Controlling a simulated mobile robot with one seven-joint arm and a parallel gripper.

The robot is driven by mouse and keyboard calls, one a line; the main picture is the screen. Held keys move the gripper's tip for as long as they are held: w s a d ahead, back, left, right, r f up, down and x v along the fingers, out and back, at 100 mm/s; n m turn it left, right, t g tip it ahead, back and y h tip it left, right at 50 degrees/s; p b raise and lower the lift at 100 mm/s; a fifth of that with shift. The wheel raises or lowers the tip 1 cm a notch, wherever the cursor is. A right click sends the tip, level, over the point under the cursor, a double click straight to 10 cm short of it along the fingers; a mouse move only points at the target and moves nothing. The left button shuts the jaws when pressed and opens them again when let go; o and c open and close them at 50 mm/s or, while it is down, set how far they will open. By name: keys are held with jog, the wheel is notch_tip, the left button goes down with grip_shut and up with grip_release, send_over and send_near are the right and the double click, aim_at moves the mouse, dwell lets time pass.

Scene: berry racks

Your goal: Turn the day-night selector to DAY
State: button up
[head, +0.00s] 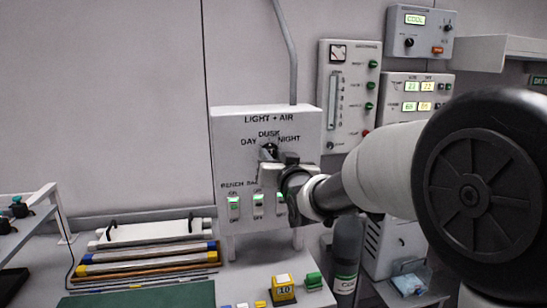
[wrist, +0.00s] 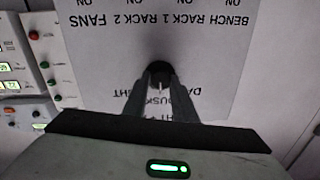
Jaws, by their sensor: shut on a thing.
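The day-night selector is a small dark knob (head: 269,147) on the white LIGHT + AIR panel (head: 228,128). DAY is printed to its left, DUSK above it and NIGHT to its right. My gripper (head: 272,156) reaches the knob from the right and partly covers it in the head view. In the wrist view, which shows the panel upside down, the knob (wrist: 160,71) sits between the fingertips of my gripper (wrist: 160,84), which is shut on it. A pale mark on the knob points toward the DUSK label, which the fingers partly hide.
Below the knob is a row of switches (head: 234,205) with green lights; my arm covers part of it. Other control boxes (head: 349,95) are to the right. A bench with trays (head: 150,234) and a yellow block (head: 283,290) lies below.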

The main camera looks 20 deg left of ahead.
jog(key=shift+f+n+b, duration=0.1)
jog(key=shift+n+b, duration=0.2)
jog(key=shift+b, duration=0.15)
jog(key=shift+a+n+b, duration=0.1)
jog(key=shift+n+b, duration=4.4)
jog(key=shift+b, duration=0.6)
jog(key=shift+r, duration=0.25)
jog(key=o, duration=1)
jog(key=shift+o, duration=0.2)
jog(key=shift+f, duration=0.1)
jog(key=v, duration=1.7)
jog(key=shift+s+r, duration=0.25)
jog(key=shift+s, duration=0.05)
